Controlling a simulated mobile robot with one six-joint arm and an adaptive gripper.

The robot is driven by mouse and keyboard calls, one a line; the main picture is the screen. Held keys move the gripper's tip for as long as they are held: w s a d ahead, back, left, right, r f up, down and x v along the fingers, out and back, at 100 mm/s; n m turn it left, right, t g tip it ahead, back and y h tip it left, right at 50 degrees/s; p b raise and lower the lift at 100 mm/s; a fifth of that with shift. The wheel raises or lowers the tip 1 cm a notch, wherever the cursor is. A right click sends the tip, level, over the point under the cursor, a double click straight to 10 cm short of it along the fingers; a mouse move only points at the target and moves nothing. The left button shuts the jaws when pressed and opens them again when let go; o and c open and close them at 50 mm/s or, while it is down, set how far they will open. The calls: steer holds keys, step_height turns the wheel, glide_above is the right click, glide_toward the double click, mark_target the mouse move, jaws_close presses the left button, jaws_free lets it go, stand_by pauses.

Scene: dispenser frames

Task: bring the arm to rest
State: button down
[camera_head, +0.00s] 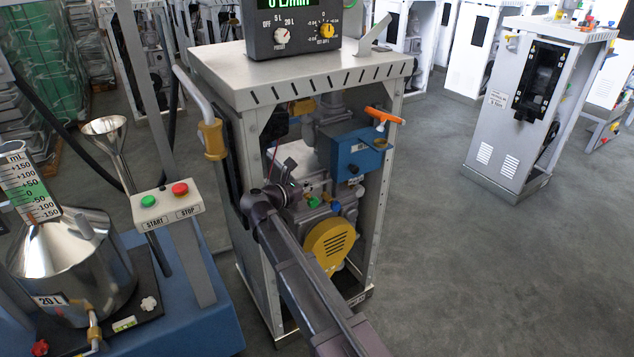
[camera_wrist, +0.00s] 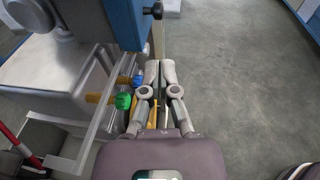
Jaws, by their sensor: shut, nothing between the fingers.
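My gripper (camera_wrist: 160,68) shows in the wrist view with its two grey fingers together and nothing held between them. In the head view my dark arm reaches up from the bottom edge to the open front of the dispenser frame (camera_head: 232,90); the fingertips are hard to make out there. A green knob (camera_wrist: 122,100) and a blue knob (camera_wrist: 138,80) sit just left of the fingers in the wrist view, apart from them as far as I can tell. A blue box (camera_head: 350,155) and a yellow round cover (camera_head: 330,246) are inside the frame.
A steel measuring can (camera_head: 75,265) and a START/STOP box (camera_head: 168,205) stand to the left. An orange handle (camera_head: 384,116) juts out at the frame's upper right. The grey floor (camera_head: 460,250) on the right is clear up to another dispenser cabinet (camera_head: 520,110).

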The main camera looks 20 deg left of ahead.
steer(key=s+d+f+m+g, duration=0.1)
steer(key=d+f+m+g, duration=0.25)
steer(key=d, duration=0.55)
steer(key=d+f+m+g, duration=0.25)
steer(key=d+m, duration=0.25)
steer(key=d, duration=0.3)
steer(key=s+d+f+m+g, duration=0.15)
steer(key=d+f+m, duration=0.25)
steer(key=d, duration=0.5)
steer(key=s+d+f+m+g+y, duration=0.3)
steer(key=s+d+m+y, duration=0.1)
steer(key=s+d+m, duration=0.4)
steer(key=s+d+f+m+g+y, duration=0.35)
steer(key=s+d+m, duration=0.25)
steer(key=d+m, duration=0.3)
step_height(320, 180, up, 21)
steer(key=y+p, duration=0.1)
steer(key=p, duration=1.9)
steer(key=shift+f, duration=0.15)
steer(key=shift+d, duration=0.15)
